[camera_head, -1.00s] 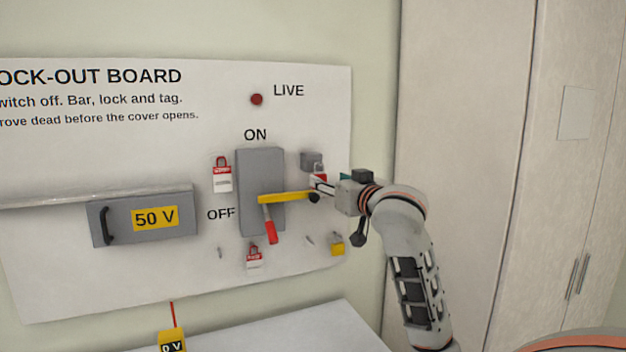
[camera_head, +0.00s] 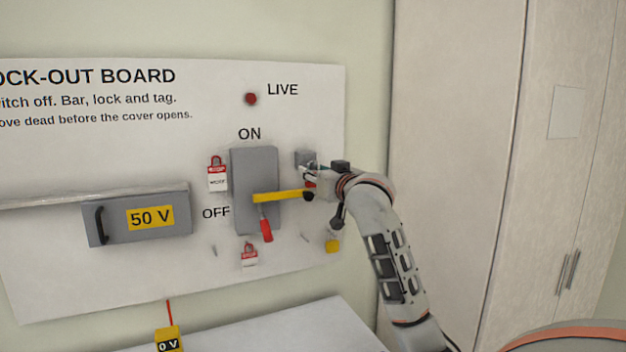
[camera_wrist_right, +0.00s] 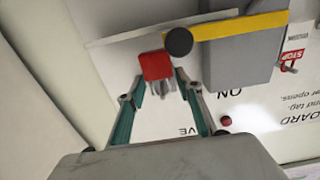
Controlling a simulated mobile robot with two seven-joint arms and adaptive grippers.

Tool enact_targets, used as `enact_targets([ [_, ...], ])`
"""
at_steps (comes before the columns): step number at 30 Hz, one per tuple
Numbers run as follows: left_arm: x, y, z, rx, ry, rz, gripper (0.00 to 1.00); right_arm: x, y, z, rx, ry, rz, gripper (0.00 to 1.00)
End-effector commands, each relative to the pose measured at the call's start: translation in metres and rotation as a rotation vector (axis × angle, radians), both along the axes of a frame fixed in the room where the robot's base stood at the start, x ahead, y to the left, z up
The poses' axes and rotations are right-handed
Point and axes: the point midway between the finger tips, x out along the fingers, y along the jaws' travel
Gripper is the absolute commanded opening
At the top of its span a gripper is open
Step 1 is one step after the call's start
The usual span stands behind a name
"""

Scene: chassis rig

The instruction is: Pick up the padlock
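A small red block (camera_wrist_right: 156,66), which looks like the padlock's body, is by the fingertips in the right wrist view. Only a sliver of its red (camera_head: 310,185) shows in the head view, beside my gripper. My right gripper (camera_wrist_right: 160,80) has its teal fingers spread, one towards each side of the red block. I cannot tell whether they touch it. In the head view my right gripper (camera_head: 312,177) is at the board's right part, just below a small grey block (camera_head: 305,158). My left gripper is not in view.
A tall cabinet (camera_head: 455,150) stands right.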

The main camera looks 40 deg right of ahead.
Motion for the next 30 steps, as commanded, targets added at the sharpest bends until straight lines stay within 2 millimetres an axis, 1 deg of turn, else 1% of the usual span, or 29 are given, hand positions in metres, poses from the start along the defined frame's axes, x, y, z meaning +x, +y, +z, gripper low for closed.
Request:
enact_targets([
  [1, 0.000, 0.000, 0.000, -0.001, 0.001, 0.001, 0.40, 0.000, 0.000, 0.000, 0.000, 0.000, 0.000, 0.17],
  [2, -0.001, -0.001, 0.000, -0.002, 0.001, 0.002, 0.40, 0.000, 0.000, 0.000, 0.000, 0.000, 0.000, 0.10],
  [3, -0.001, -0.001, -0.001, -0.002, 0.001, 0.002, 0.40, 0.000, 0.000, 0.000, 0.000, 0.000, 0.000, 0.05],
  [14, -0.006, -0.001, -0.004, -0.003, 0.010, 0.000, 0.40, 0.000, 0.000, 0.002, 0.001, -0.001, 0.000, 0.05],
  [20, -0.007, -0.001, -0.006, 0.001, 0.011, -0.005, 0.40, 0.000, 0.000, 0.016, 0.000, -0.004, 0.001, 0.05],
  [23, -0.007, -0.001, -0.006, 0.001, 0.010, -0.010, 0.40, -0.013, 0.004, 0.015, -0.001, -0.002, 0.001, 0.05],
  [26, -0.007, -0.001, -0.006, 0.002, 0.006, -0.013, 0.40, -0.030, 0.010, 0.015, -0.002, -0.002, 0.000, 0.05],
  [30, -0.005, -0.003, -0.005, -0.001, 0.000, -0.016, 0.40, -0.062, 0.020, 0.015, -0.003, -0.002, 0.001, 0.05],
])
